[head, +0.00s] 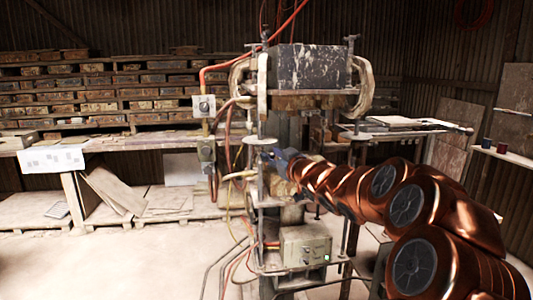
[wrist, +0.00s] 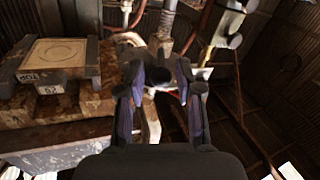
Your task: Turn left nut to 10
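The tile press (head: 310,70) stands in the middle of the head view, with a dark speckled block on top. My gripper (head: 280,160) reaches into its left side below that block, close to a pale flat plate (head: 261,142). In the wrist view my gripper (wrist: 160,75) has its two fingers apart. A threaded rod (wrist: 167,22) stands just beyond the fingertips, with a rusty lump at its lower end that may be the left nut. A dark round shape shows between the fingers; I cannot tell whether they touch anything. No number scale is readable.
Orange hoses and cables (head: 232,125) hang at the press's left. A grey control box (head: 305,247) sits low on its front. In the wrist view a framed block with a circle (wrist: 58,52) is close at left. Pallet shelves (head: 70,95) and a side bench (head: 505,153) stand further off.

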